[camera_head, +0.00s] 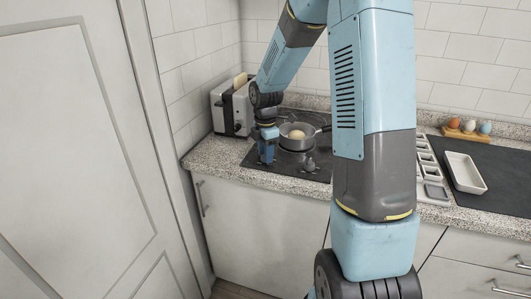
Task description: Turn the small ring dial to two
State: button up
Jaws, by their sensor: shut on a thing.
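My gripper (267,158) points down at the front left of the black cooktop (257,180). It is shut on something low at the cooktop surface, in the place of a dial. The fingers hide that dial, so its mark and setting cannot be read. A second dark dial (309,165) stands uncovered to the right, in front of the pot; its numbers are too small to read.
A grey pot (286,141) with a pale round thing in it sits on the cooktop close behind my gripper. A toaster (222,108) stands to the left. A white dish (463,174), a compartment tray (432,174) and an egg holder (461,135) are to the right.

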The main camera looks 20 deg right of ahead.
jog(key=shift+m, duration=0.4)
jog(key=m, duration=0.3)
jog(key=shift+w, duration=0.1)
jog(key=m, duration=0.3)
jog(key=shift+r+m, duration=0.1)
jog(key=shift+m, duration=0.3)
jog(key=m, duration=0.4)
jog(key=shift+m, duration=0.3)
jog(key=m, duration=0.3)
jog(key=shift+m, duration=0.3)
jog(key=m, duration=1.1)
jog(key=shift+w+m, duration=0.1)
jog(key=shift+m, duration=0.3)
